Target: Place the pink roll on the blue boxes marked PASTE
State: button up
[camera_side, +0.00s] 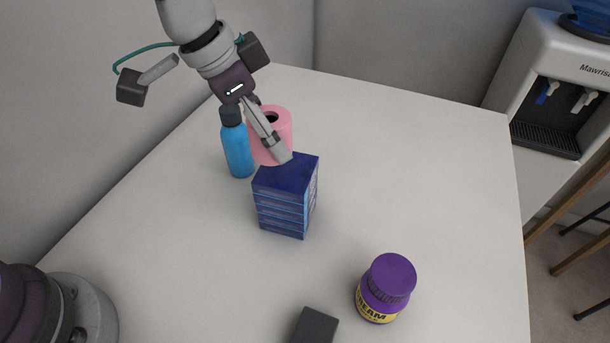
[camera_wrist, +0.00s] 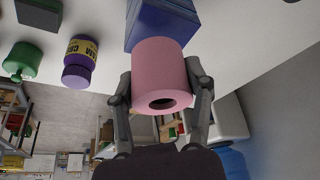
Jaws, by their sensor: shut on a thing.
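The pink roll (camera_side: 284,122) stands upright behind the blue boxes in the side view, its hollow core facing up. It also shows in the wrist view (camera_wrist: 160,72), between my two fingers. My gripper (camera_side: 276,154) is shut on the roll, one finger on each side of it in the wrist view. The blue boxes (camera_side: 280,205) form an upright stack on the table, just in front of the roll; they also show beyond it in the wrist view (camera_wrist: 140,12). They hide the roll's lower part, so I cannot tell whether it touches the table.
A blue bottle (camera_side: 238,150) stands close to the left of the roll. A purple jar (camera_side: 386,290) stands at the front right, and a dark block (camera_side: 315,325) lies at the front edge of view. The table's right side (camera_side: 430,170) is clear.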

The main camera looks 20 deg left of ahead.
jog(key=shift+w+d, duration=0.3)
jog(key=shift+w, duration=0.15)
jog(key=shift+a+x, duration=0.15)
jog(key=shift+x, duration=0.75)
jog(key=shift+a+x, duration=0.2)
jog(key=shift+x, duration=0.75)
jog(key=shift+s+f, duration=0.2)
jog(key=shift+f, duration=0.05)
jog(key=o, duration=1.2)
jog(key=shift+c, duration=0.2)
jog(key=a+v, duration=0.1)
jog(key=v, duration=1.2)
jog(key=s+a+f+n+t+y, duration=0.1)
jog(key=s+a+n, duration=0.3)
jog(key=a, duration=0.3)
jog(key=s+a+f+n+t+y, duration=0.1)
jog(key=s+a+f+n+y, duration=0.1)
jog(key=s+a+n, duration=0.3)
jog(key=shift+s+a, duration=0.5)
jog(key=shift+a, duration=0.75)
